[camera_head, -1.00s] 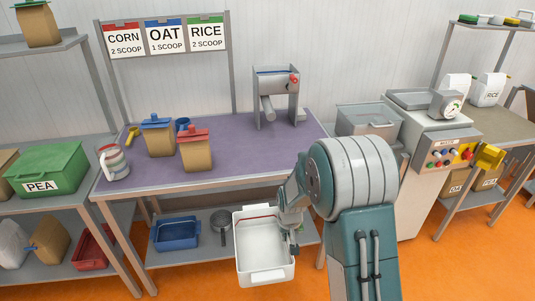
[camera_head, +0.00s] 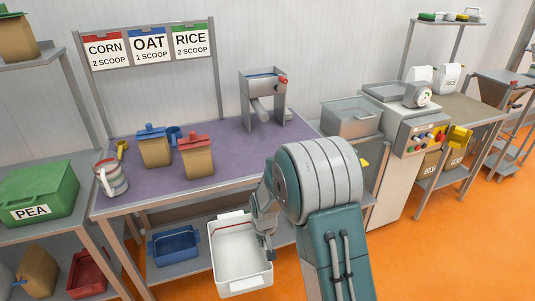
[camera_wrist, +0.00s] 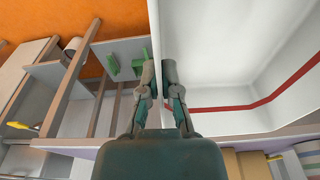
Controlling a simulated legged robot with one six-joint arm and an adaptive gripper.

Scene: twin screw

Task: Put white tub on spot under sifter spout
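The white tub (camera_head: 240,262) hangs in front of the purple-topped table, below its top, and looks empty with a red line inside. My gripper (camera_head: 268,240) is at the tub's right side. In the wrist view my gripper (camera_wrist: 158,85) has its two fingers close together on the wall of the white tub (camera_wrist: 225,45), one finger on each side. The sifter (camera_head: 262,97) stands at the back right of the purple table, with its grey spout (camera_head: 260,112) angled down at the front. The spot under the spout cannot be made out.
On the purple table (camera_head: 225,165) stand two brown bags with blue (camera_head: 154,146) and red (camera_head: 197,155) tops, a blue cup and a white-and-red jug (camera_head: 111,178). The table front right is clear. A grey bin (camera_head: 350,118) stands right of it.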

